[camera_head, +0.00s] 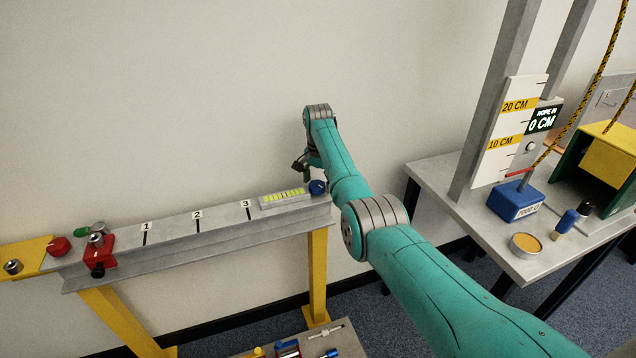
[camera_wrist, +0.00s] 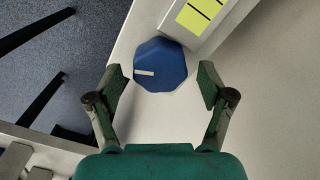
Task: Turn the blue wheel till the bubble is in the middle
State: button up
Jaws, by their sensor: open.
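The blue wheel (camera_head: 318,187) sits at the right end of the grey beam. In the wrist view the blue wheel (camera_wrist: 161,64) is a faceted knob with a white mark pointing to the left. The yellow-green bubble level (camera_head: 284,197) lies on the beam just left of the wheel; part of it shows in the wrist view (camera_wrist: 200,14). The bubble itself is too small to make out. My gripper (camera_head: 304,172) is above the beam's right end. In the wrist view my gripper (camera_wrist: 163,83) is open, its fingers apart on either side of the wheel's near edge, holding nothing.
The beam (camera_head: 190,240) carries marks 1, 2 and 3, with a red clamp (camera_head: 97,253) at its left end. A grey table (camera_head: 450,190) at the right holds a blue weight (camera_head: 514,200) and a round tin (camera_head: 525,244). The wall is close behind the beam.

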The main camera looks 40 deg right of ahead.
aim_at(318, 183)
notch_tip(318, 183, up, 12)
dwell(0.5)
